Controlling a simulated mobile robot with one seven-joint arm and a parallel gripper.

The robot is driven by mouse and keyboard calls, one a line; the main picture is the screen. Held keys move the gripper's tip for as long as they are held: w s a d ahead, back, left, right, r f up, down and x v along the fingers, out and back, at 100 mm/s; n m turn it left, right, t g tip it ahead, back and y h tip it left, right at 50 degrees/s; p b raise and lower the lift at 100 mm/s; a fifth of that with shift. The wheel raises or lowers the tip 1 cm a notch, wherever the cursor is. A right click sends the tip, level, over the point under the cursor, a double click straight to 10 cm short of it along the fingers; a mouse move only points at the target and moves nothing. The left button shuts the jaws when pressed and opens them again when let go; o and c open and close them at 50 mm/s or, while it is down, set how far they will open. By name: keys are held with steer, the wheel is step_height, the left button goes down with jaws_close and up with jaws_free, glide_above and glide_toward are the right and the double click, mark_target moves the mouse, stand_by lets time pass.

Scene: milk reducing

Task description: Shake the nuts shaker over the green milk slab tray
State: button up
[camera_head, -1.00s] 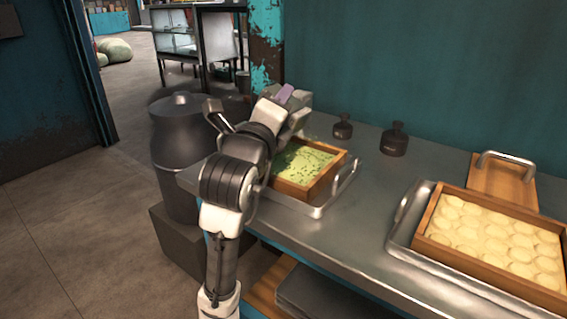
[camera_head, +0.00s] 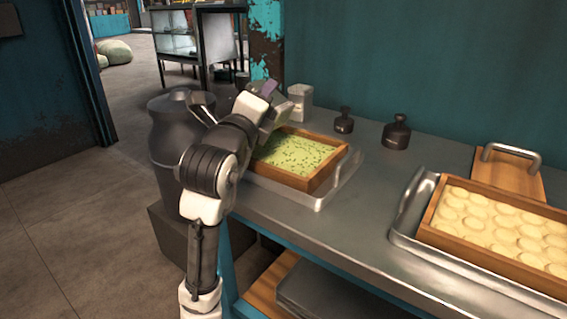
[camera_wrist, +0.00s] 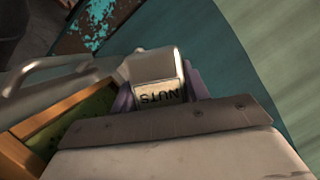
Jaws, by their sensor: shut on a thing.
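The nuts shaker (camera_wrist: 160,93) is a pale metal box with a NUTS label, upside down in the wrist view. My gripper (camera_wrist: 159,91) is shut on it, with purple fingers on both sides. In the head view the shaker (camera_head: 274,119) is tilted, partly hidden by my gripper (camera_head: 267,97), above the back left part of the green milk slab tray (camera_head: 312,180). That tray is a wooden frame with a green slab (camera_head: 300,155) sprinkled with dark specks. Its wooden edge (camera_wrist: 52,118) shows at the left of the wrist view.
The wooden tray sits in a metal tray (camera_head: 345,180) with handles. A tray of pale rounds (camera_head: 490,222) is at right. A dark drum (camera_head: 176,130) stands left. The counter's middle is clear.

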mark_target(259, 84)
steer(key=r+p, duration=0.2)
steer(key=r, duration=0.1)
steer(key=shift+w+a+r, duration=0.2)
steer(key=shift+a, duration=0.15)
steer(key=f+b, duration=0.3)
steer(key=shift+w+a+f, duration=0.25)
steer(key=shift+a+f, duration=0.05)
steer(key=shift+a, duration=0.05)
steer(key=shift+r, duration=0.2)
steer(key=shift+a, duration=0.1)
